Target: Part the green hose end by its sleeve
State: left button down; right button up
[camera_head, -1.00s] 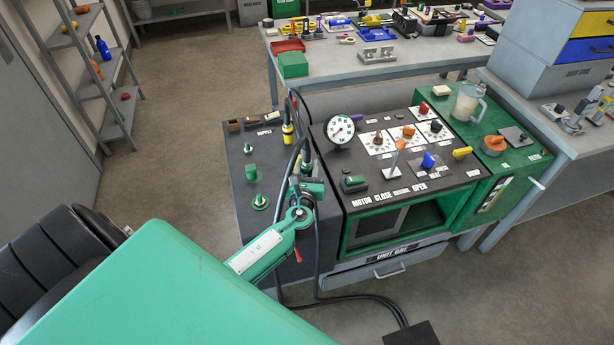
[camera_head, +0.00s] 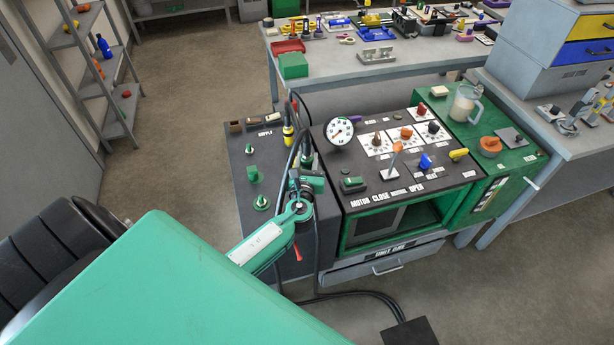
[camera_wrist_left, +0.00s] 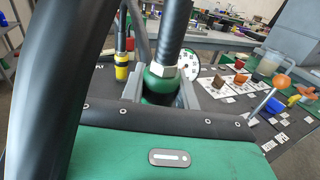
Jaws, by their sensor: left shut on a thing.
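The green hose end, with its green sleeve (camera_wrist_left: 160,84), stands upright under a metal hex nut and a thick dark hose in the left wrist view. My left gripper (camera_wrist_left: 160,92) is shut on the sleeve, with one grey finger on each side. In the head view my left gripper (camera_head: 306,172) is at the rear right of the cart's dark left panel (camera_head: 238,160), mostly hidden by its own wrist. What the lower end of the sleeve joins is hidden behind the gripper body. My right gripper is not in view.
A yellow hose fitting (camera_head: 289,134) stands just behind and left of the gripper. Green fittings (camera_head: 261,203) stand on the left panel. A round gauge (camera_head: 340,131) and a lever (camera_head: 396,155) rise to the right. Dark hoses loop close around the wrist.

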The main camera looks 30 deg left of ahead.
aim_at(307, 150)
pick_arm(q)
jog(key=shift+r+p, duration=2.45)
jog(key=shift+r, duration=0.55)
jog(key=shift+f, duration=0.15)
